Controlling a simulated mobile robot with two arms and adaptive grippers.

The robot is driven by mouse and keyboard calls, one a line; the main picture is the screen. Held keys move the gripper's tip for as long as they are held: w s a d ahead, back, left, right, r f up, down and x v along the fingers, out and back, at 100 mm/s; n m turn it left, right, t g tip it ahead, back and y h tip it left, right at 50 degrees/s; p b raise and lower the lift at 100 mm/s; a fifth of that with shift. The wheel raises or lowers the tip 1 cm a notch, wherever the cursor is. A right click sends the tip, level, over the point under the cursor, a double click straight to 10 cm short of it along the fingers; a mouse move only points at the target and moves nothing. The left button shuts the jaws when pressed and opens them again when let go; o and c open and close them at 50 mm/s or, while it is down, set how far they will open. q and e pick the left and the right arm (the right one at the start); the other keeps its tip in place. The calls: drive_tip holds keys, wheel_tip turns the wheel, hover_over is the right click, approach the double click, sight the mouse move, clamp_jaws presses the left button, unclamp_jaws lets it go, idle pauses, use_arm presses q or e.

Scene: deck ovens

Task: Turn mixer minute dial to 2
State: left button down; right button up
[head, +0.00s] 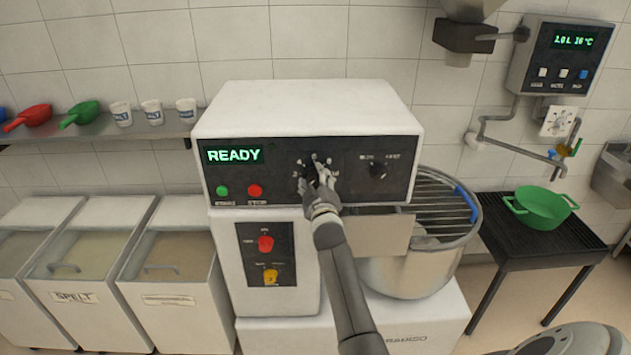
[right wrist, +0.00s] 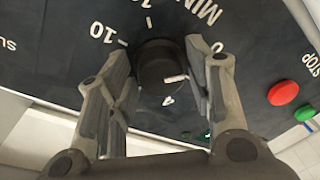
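The mixer (head: 300,105) has a black control panel with a green READY display (head: 233,155). My right gripper (head: 318,172) is at the minute dial in the panel's middle and hides most of it in the head view. In the right wrist view the black minute dial (right wrist: 158,66) sits between the two fingers, one on each side. The fingers look apart, with a narrow gap beside the dial. The dial's white pointer mark faces the right finger, toward the lower right of that picture. Some numerals around it are hidden by the fingers. My left gripper is not in view.
Right of the minute dial is a second knob (head: 378,171). Below left are the green start button (head: 222,191) and red stop button (head: 255,190). A lower panel has a red knob (head: 265,243) and a yellow one (head: 271,276). The mixer bowl (head: 410,272) stands to the right.

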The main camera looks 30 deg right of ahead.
drive_tip(key=c, duration=0.6)
drive_tip(key=shift+c, duration=0.2)
drive_tip(key=m+b, duration=0.2)
drive_tip(key=m, duration=0.1)
drive_tip(key=shift+m, duration=0.3)
drive_tip(key=m+b, duration=0.1)
drive_tip(key=m, duration=0.1)
drive_tip(key=shift+m+h, duration=0.3)
drive_tip(key=shift+r+m+b, duration=0.1)
drive_tip(key=shift+m+b, duration=0.45)
drive_tip(key=shift+m, duration=0.85)
drive_tip(key=shift+t, duration=0.3)
